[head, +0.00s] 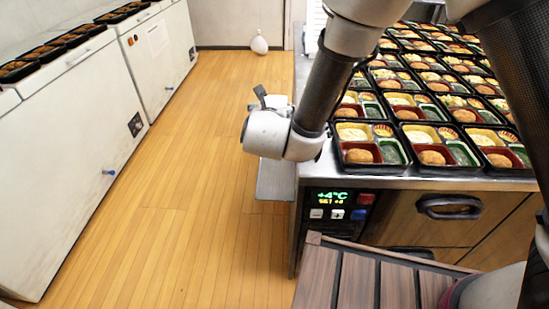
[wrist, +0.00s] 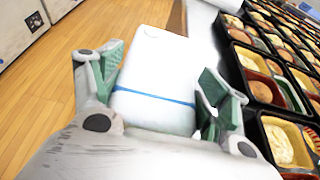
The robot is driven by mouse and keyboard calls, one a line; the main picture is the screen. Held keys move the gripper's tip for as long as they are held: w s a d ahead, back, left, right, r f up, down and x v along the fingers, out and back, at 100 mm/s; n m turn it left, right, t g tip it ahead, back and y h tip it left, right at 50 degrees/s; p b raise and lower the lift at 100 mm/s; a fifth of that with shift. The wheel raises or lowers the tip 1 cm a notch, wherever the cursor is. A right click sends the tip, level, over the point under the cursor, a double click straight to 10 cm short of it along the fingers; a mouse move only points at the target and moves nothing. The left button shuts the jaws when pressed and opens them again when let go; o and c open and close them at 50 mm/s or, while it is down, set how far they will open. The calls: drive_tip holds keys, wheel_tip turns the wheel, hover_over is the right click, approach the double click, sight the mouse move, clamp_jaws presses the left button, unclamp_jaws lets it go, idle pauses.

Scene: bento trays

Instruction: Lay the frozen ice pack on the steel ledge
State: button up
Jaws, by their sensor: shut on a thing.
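The ice pack (wrist: 155,75) is a white block with rounded corners and a blue line across it, seen in the wrist view. My gripper (wrist: 160,85) has its green-padded fingers on either side of the pack and is shut on it. In the head view my wrist hangs at the left end of the steel counter and hides most of the gripper and pack. The steel ledge (head: 275,182) is a grey shelf at the counter's left side, below my wrist. The pack appears above it; I cannot tell the gap.
Many filled bento trays (head: 372,148) cover the steel counter (head: 330,172) to the right, close to my arm. A control panel (head: 340,204) reads +4°C. White chest freezers (head: 75,140) line the left wall. The wooden floor (head: 190,180) between is clear, with a white bag (head: 259,43) far back.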

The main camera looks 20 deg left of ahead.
sight(272, 182)
wheel_tip(272, 182, down, 24)
drive_tip(key=shift+f, duration=0.2)
drive_tip(key=shift+f, duration=0.4)
drive_tip(key=shift+f, duration=0.2)
drive_tip(key=o, duration=1.2)
drive_tip(key=shift+s+d+f, duration=0.1)
drive_tip(key=shift+f, duration=0.05)
drive_tip(key=shift+o, duration=0.2)
